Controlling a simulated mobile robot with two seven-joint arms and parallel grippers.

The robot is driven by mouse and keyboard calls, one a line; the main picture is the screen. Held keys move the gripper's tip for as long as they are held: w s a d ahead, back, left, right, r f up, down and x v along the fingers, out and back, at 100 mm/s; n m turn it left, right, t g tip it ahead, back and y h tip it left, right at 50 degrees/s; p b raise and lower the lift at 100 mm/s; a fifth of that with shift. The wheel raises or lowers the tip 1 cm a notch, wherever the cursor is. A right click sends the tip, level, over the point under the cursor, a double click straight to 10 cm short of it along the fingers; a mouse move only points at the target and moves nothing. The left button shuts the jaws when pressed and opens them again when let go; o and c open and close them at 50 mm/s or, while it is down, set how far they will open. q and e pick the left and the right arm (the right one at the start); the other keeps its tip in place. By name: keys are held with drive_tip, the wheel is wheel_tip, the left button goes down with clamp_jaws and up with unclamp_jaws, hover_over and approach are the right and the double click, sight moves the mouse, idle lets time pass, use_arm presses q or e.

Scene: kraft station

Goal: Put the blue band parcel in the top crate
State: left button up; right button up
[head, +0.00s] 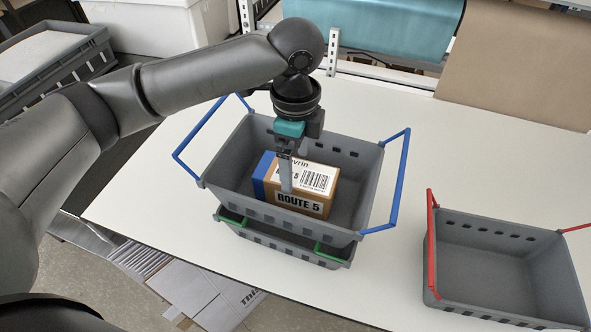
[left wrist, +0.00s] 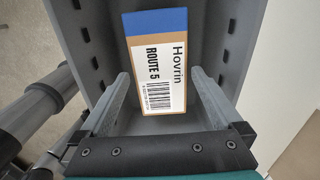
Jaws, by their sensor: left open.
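The blue band parcel (head: 305,178) is a brown box with a white "ROUTE 5" label and a blue band at its left end. It lies inside the top crate (head: 351,235), a grey crate with blue handles, stacked on a crate with green handles (head: 262,236). My left gripper (head: 286,182) points down into the top crate and is open at the parcel. In the left wrist view the parcel (left wrist: 165,65) lies between and beyond the open fingers (left wrist: 158,82); I cannot tell whether they touch it. My right gripper is out of view.
A grey crate with red handles (head: 490,260) stands on the white table (head: 385,285) to the right and looks empty. A metal rack with teal (head: 390,25) and brown sheets (head: 520,65) stands behind. The table between is clear.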

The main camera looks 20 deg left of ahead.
use_arm(q)
wheel_tip(320, 180, up, 9)
drive_tip(key=shift+f, duration=0.15)
idle(0.5)
